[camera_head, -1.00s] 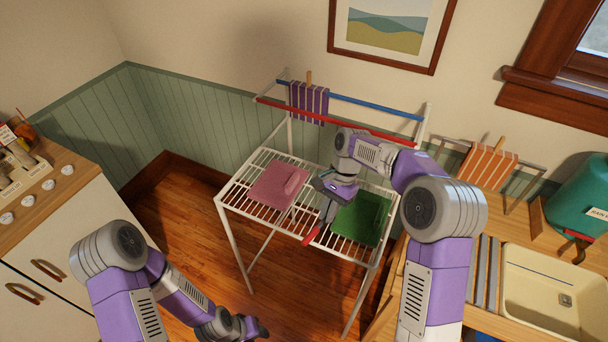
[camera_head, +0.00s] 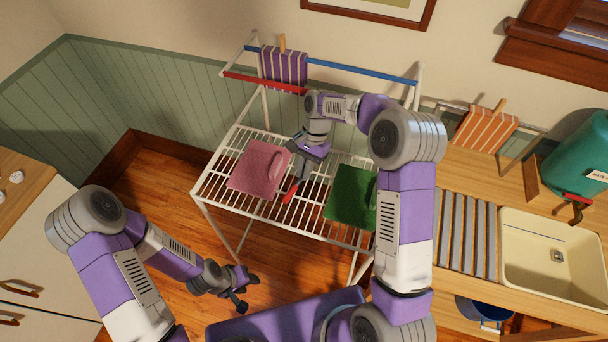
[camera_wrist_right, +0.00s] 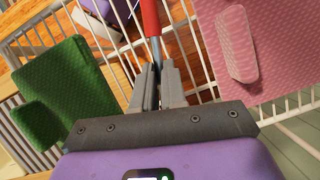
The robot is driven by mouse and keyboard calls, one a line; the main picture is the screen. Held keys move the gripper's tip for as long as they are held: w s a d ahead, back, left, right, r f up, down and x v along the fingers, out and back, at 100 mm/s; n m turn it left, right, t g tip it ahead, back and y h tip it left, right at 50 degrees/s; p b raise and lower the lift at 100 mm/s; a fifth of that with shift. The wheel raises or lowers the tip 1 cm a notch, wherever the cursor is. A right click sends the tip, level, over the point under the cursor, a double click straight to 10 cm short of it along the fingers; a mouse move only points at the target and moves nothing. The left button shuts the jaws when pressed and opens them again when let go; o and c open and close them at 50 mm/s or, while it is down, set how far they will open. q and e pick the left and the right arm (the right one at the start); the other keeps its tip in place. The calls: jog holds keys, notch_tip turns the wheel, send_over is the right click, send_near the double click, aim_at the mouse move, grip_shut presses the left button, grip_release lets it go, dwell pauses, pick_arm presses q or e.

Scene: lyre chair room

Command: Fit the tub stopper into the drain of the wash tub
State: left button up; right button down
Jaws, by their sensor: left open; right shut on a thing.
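The wash tub (camera_head: 516,278) is a cream basin set in the wooden counter at the right of the head view, with a small metal drain (camera_head: 557,256) in its floor. My right gripper (camera_head: 298,172) is over the white wire rack, far left of the tub. It is shut on a thin red-handled thing (camera_head: 290,190); the right wrist view shows its red handle (camera_wrist_right: 150,18) and grey shaft between the fingers (camera_wrist_right: 158,80). I cannot tell whether this is the tub stopper, and I make out no other stopper. My left gripper (camera_head: 243,290) is open and empty, low over the floor.
The rack (camera_head: 215,172) bears a pink pad (camera_head: 250,172) and a green pad (camera_head: 348,195) beside my right gripper. Its red and blue rails rise behind. A slatted drainer (camera_head: 466,235) adjoins the tub; a green tank with a tap (camera_head: 578,160) stands behind it. A blue bucket (camera_head: 482,307) sits below.

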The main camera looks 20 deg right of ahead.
jog(key=shift+f, duration=1.5)
jog(key=shift+f, duration=0.1)
jog(key=c, duration=1.2)
grip_release()
jog(key=p+v, duration=0.1)
jog(key=v, duration=1.1)
jog(key=shift+p, duration=0.3)
